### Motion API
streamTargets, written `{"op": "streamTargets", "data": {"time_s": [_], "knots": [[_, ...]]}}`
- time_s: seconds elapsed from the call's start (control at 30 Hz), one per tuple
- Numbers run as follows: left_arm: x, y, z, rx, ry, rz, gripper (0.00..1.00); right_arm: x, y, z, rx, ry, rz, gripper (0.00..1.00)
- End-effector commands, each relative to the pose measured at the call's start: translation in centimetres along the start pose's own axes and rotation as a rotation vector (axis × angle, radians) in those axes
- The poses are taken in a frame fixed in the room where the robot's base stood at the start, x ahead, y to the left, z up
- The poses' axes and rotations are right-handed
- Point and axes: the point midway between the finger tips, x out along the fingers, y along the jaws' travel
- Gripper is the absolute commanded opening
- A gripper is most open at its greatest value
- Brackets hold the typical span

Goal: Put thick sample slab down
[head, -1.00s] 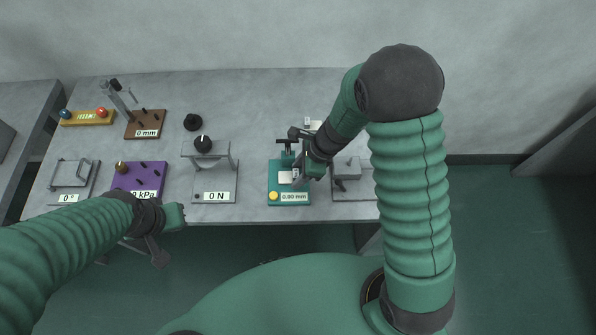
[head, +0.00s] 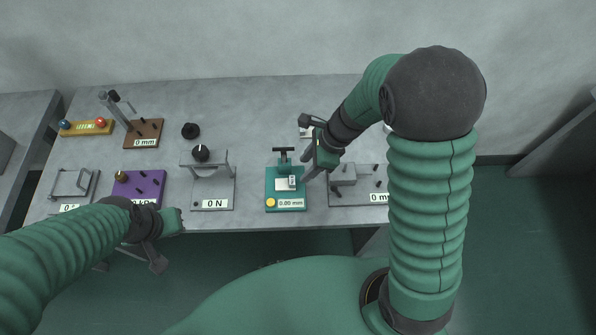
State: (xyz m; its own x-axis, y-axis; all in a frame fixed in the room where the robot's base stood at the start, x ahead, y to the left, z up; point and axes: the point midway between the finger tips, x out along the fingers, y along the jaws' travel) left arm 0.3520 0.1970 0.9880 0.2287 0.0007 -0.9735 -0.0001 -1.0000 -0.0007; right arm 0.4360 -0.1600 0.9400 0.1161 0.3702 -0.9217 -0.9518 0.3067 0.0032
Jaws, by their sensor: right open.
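The teal thickness gauge (head: 271,184) stands near the table's front edge, with a readout that looks like 0.00 mm. A pale plate (head: 281,186) lies on it, and a small white piece with a dark mark (head: 292,182) shows at its right side. I cannot tell for certain whether this piece is the thick sample slab.
A grey device (head: 345,175) stands right of my right gripper, and a pale item (head: 306,132) is partly hidden behind it. The force device (head: 212,190) and purple pressure device (head: 140,184) stand to the left. The table's back middle (head: 250,110) is clear.

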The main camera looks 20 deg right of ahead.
Motion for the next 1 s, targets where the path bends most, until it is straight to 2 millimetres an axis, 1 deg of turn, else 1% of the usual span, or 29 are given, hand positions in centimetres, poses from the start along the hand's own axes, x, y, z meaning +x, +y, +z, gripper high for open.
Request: {"op": "streamTargets", "data": {"time_s": [0.03,0.1,0.2,0.27,0.37,0.4,0.47,0.5,0.6,0.63,0.7,1.0], "knots": [[-0.5,0.0,-0.1,0.0,0.0,0.0,0.0,-1.3,-0.1,0.1,-0.001,0.0,-0.003,0.44],[-0.6,0.0,-0.1,0.0,0.0,0.0,0.0,-2.4,-0.1,0.1,0.0,0.0,-0.002,0.44],[-0.7,0.0,-0.2,0.0,0.0,0.0,0.0,-3.2,0.1,0.0,-0.018,0.005,0.001,0.44],[-0.7,0.0,-0.2,0.0,0.0,0.0,0.0,-3.6,0.9,-0.3,-0.122,0.031,0.005,0.44],[-0.7,0.0,-0.1,0.0,0.0,0.0,0.0,-4.7,3.6,-1.6,-0.575,0.137,0.026,0.44],[-0.6,0.0,-0.1,0.0,0.0,0.0,0.0,-5.2,4.6,-2.1,-0.816,0.191,0.039,0.44],[-0.6,0.0,-0.1,0.0,0.0,0.0,0.0,-6.0,5.7,-2.9,-1.175,0.271,0.067,0.44],[-0.6,0.0,-0.1,0.0,0.0,0.0,0.0,-6.5,6.2,-3.2,-1.39,0.319,0.087,0.44],[-0.6,0.0,-0.1,0.0,0.0,0.0,0.0,-7.2,6.8,-3.6,-1.771,0.405,0.134,0.44],[-0.6,0.0,-0.1,0.0,0.0,0.0,0.0,-7.3,6.9,-3.6,-1.836,0.42,0.143,0.44],[-0.6,0.0,-0.1,0.0,0.0,0.0,0.0,-7.3,6.9,-3.6,-1.905,0.434,0.157,0.44],[-0.6,0.0,-0.1,0.0,0.0,0.0,0.0,-7.3,6.8,-3.6,-1.903,0.433,0.158,0.44]]}}
